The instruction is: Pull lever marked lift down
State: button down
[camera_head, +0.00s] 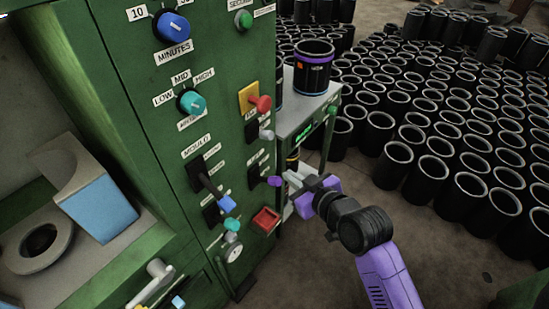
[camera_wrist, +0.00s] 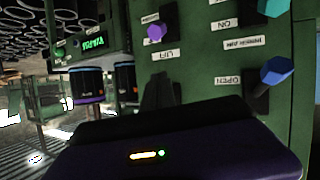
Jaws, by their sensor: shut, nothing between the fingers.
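A lever with a purple knob (camera_head: 274,181) sticks out of the right edge of the green machine panel (camera_head: 224,140). In the wrist view the purple knob (camera_wrist: 156,31) is at the upper middle, beside an upside-down label that seems to read LIFT (camera_wrist: 163,55). In the wrist view the dark gripper body fills the bottom and the fingertips are hard to make out.
The panel also has a blue-knobbed lever (camera_head: 226,204), a teal knob (camera_head: 232,226), a red square button (camera_head: 266,218) and a red knob (camera_head: 263,103) on a yellow plate. A black sleeve (camera_head: 313,72) stands on a grey machine behind. Many black sleeves cover the floor at right.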

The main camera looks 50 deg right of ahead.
jog(key=shift+w+d+r+n+g+y+p, duration=0.2)
jog(key=shift+w+r+n+g+y+p, duration=0.15)
jog(key=shift+r+n+g+y+p, duration=0.35)
jog(key=shift+w+d+r+n+g+y+p, duration=0.15)
jog(key=shift+w+r+n+g+y+p, duration=0.25)
jog(key=shift+r+n+y+p, duration=0.5)
jog(key=shift+w+d+r+n+g+y+p, duration=0.25)
jog(key=shift+r+n+g+y+p, duration=0.3)
jog(key=shift+p, duration=0.45)
send_over(274, 179)
jog(key=w, duration=0.1)
jog(key=f, duration=0.4)
jog(key=f+p, duration=0.1)
jog(key=f, duration=0.1)
jog(key=shift+w+a+f, duration=0.1)
jog(key=shift+a, duration=0.25)
jog(key=f, duration=0.3)
jog(key=shift+s+d, duration=0.25)
jog(key=shift+s, duration=0.15)
jog(key=shift+s+d+f+p, duration=0.1)
jog(key=shift+s+f+p, duration=0.2)
jog(key=shift+f, duration=0.25)
jog(key=shift+f+b, duration=0.2)
jog(key=shift+b, duration=0.25)
